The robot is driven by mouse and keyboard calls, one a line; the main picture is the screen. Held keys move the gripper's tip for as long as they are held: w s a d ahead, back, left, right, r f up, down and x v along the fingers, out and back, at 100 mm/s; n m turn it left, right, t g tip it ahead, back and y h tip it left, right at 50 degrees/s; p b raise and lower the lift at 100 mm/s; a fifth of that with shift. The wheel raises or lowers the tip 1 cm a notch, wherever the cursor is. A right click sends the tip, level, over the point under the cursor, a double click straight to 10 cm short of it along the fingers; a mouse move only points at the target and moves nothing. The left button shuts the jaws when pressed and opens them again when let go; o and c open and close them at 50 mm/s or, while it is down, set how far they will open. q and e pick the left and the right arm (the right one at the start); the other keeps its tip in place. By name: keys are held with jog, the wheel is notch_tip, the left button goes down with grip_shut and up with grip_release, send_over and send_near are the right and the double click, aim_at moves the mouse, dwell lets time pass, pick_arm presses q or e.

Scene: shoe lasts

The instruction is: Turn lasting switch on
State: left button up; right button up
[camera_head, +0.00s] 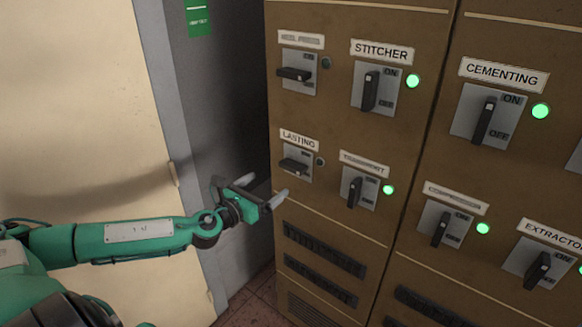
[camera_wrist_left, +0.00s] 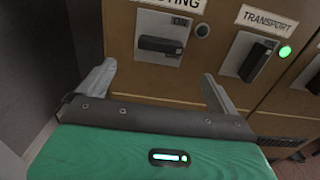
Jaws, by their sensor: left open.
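The lasting switch (camera_head: 294,165) is a black handle on a grey plate under the LASTING label (camera_head: 298,139), on the brown cabinet. Its handle lies sideways, and the small lamp (camera_head: 320,161) beside it is dark. In the left wrist view the lasting switch handle (camera_wrist_left: 160,46) is ahead, between and beyond the fingers, with ON marked above it. My left gripper (camera_head: 262,188) is open and empty, to the lower left of the switch and apart from it. Its two fingers also show in the left wrist view (camera_wrist_left: 155,90). My right gripper is not in view.
The transport switch (camera_head: 355,191) sits just right of the lasting one, with a lit green lamp (camera_head: 388,190). The stitcher switch (camera_head: 371,91) and cementing switch (camera_head: 485,121) also have green lamps lit. A pale door (camera_head: 80,110) stands at the left.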

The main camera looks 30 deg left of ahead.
aim_at(289, 169)
pick_arm(q)
jog(key=w+p, duration=0.1)
jog(key=w, duration=0.2)
jog(key=w+p, duration=0.1)
jog(key=w, duration=0.3)
jog(key=w+d+p, duration=0.1)
jog(key=w+p, duration=0.1)
jog(key=w, duration=0.1)
jog(key=shift+w, duration=0.95)
jog(key=shift+c, duration=0.5)
jog(key=c, duration=0.9)
